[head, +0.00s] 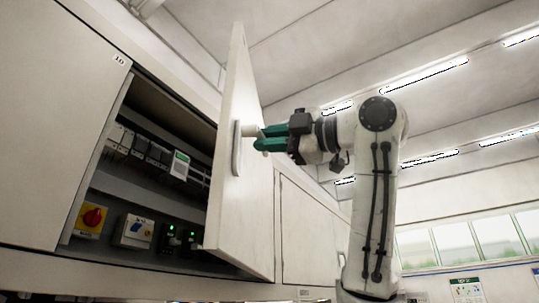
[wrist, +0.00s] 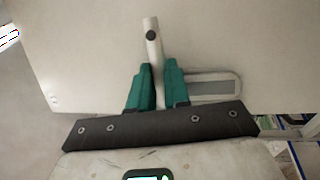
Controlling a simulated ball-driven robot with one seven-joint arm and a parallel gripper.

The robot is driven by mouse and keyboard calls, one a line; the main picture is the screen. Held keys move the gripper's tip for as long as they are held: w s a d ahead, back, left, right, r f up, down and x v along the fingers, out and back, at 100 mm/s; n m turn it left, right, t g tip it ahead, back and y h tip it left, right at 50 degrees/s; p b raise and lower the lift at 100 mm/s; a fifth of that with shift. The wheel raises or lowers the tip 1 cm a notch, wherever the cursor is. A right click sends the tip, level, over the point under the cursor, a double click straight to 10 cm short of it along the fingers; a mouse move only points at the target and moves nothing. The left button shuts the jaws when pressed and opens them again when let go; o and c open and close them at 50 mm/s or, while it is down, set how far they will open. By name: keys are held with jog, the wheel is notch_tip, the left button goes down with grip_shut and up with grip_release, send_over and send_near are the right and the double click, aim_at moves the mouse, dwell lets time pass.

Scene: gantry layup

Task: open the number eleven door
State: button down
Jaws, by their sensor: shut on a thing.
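A white cabinet door (head: 241,180) stands swung open, hinged on its right side, and no number shows on the face I see. My gripper (head: 268,138) has green fingers and is shut on the door's handle (head: 250,130). In the wrist view the green fingers of my gripper (wrist: 160,88) close on either side of the pale handle bar (wrist: 152,45), in front of the door face (wrist: 90,50). A grey-rimmed oblong plate (wrist: 215,84) sits beside the fingers.
Behind the door, the open compartment (head: 145,195) holds breakers, a red knob on a yellow plate (head: 93,217) and boxes with green lights (head: 180,238). A closed door marked 10 (head: 55,110) is at left. Another closed panel (head: 310,235) is at right.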

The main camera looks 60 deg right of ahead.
jog(key=shift+w+d+f, duration=0.1)
jog(key=shift+d+f, duration=0.1)
jog(key=c, duration=1.4)
grip_release()
jog(key=shift+d, duration=0.15)
jog(key=o, duration=0.3)
jog(key=shift+r, duration=0.1)
jog(key=b+v, duration=0.3)
jog(key=v, duration=0.8)
